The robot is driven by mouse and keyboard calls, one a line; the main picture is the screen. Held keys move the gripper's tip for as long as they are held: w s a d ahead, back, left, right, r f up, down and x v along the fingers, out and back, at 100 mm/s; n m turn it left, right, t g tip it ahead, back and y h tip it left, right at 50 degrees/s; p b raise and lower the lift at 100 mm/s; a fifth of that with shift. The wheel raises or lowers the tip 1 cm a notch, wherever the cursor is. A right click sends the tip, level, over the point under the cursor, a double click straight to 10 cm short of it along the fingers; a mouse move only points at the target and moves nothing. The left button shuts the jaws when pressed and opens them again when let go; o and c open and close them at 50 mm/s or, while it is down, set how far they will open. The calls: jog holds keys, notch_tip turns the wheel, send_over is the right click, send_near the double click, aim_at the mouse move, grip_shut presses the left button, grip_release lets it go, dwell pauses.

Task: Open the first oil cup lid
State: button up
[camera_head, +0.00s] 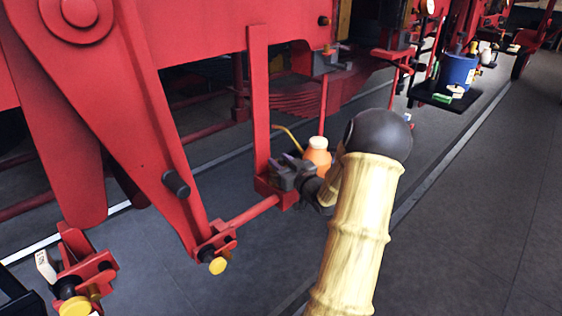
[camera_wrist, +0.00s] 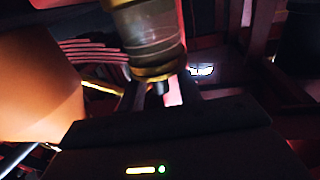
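My gripper (camera_head: 290,170) is low beside the red upright bracket (camera_head: 259,110) in the head view. In the wrist view its two dark fingers (camera_wrist: 160,95) stand apart with a gap between them. A cylindrical cup with a glassy body and brass rim (camera_wrist: 150,40) is close in front of and above the fingers, its top cut off by the frame. A small dark stem under it shows in the gap; I cannot tell whether the fingers touch it. I cannot make out a lid. The cup is not distinguishable in the head view.
Yellow round knobs (camera_head: 218,265) sit on red rods at lower left. A black shelf (camera_head: 440,97) holds a blue bucket (camera_head: 458,72). The right floor is clear.

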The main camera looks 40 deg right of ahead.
grip_shut()
